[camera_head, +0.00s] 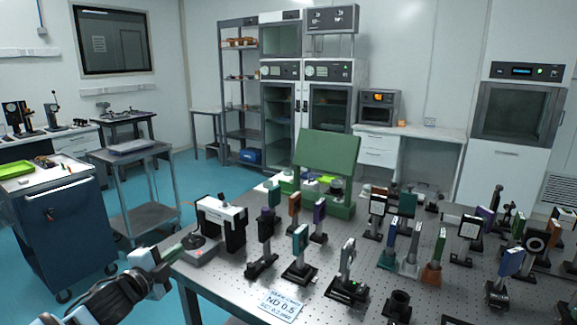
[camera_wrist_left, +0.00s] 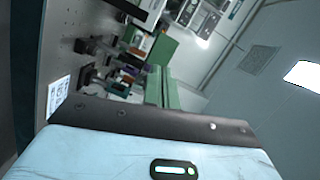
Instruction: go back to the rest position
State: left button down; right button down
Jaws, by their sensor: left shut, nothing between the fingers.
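My left gripper (camera_head: 178,248) comes in from the lower left of the head view, beside the left edge of the optical table (camera_head: 235,295). Its narrow green fingers are shut and hold nothing. They also show in the left wrist view (camera_wrist_left: 160,88), pointing away past the wrist housing. My right gripper is in neither view.
Several mounted optics, a white-topped black block (camera_head: 222,212), a green stand (camera_head: 328,160) and an ND 0.5 label card (camera_head: 283,305) crowd the table. A blue cabinet (camera_head: 65,230) and a grey cart (camera_head: 150,215) stand left. Blue floor between cart and table is free.

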pick_arm(q)
jog(key=s+d+f+n+g, duration=0.2)
jog(key=s+d+f+n, duration=0.25)
jog(key=s+f, duration=0.55)
jog(key=s+d+f+n+g, duration=0.1)
jog(key=s+d+f+n, duration=0.2)
jog(key=s+d+f, duration=0.7)
jog(key=s+a+f+n+g+y, duration=0.1)
jog(key=s+a+f+n, duration=0.1)
jog(key=s, duration=0.6)
jog(key=s+a+f+n+g+y, duration=0.1)
jog(key=s+a+f+n+g, duration=0.1)
jog(key=s+f+n, duration=0.2)
jog(key=s+a+f+n+g+y, duration=0.1)
jog(key=s+f, duration=0.6)
jog(key=s, duration=0.7)
jog(key=shift+s+a+f+n+y, duration=0.2)
jog(key=shift+a+f+n+y, duration=0.15)
jog(key=shift+a+n, duration=0.7)
jog(key=shift+d, duration=0.15)
